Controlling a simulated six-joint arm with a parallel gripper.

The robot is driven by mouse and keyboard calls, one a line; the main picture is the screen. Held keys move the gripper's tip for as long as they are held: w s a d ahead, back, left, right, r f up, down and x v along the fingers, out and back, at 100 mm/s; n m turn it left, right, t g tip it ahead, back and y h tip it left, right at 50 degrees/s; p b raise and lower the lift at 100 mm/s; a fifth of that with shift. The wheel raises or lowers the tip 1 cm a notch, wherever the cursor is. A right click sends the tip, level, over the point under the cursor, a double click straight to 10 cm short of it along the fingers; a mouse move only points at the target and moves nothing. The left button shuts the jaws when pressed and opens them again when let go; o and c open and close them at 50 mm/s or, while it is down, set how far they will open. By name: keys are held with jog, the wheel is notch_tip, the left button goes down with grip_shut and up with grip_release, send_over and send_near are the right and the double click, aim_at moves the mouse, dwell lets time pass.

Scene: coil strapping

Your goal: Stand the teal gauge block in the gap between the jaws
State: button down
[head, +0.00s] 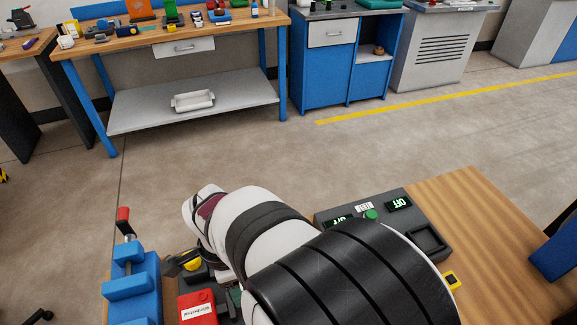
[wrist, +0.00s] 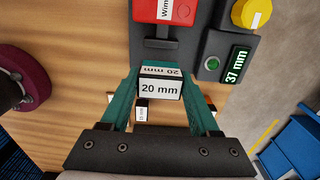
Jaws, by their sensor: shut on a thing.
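My gripper (wrist: 160,90) shows in the wrist view with two teal fingers closed on a block (wrist: 160,87) labelled "20 mm" on two faces. The rest of that block looks dark, so its teal colour cannot be made out. A dark part with a red top (wrist: 163,18) lies just beyond the block; whether they touch is unclear. I cannot tell which surfaces are the jaws of the gap.
A dark panel (wrist: 212,45) has a green button (wrist: 212,63), a "37 mm" display (wrist: 237,64) and a yellow knob (wrist: 250,13). In the head view, a blue vise (head: 130,285) and red box (head: 198,307) stand left of my arm.

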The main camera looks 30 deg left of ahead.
jog(key=shift+f, duration=3.25)
jog(key=shift+f, duration=0.2)
jog(key=shift+c, duration=0.2)
grip_release()
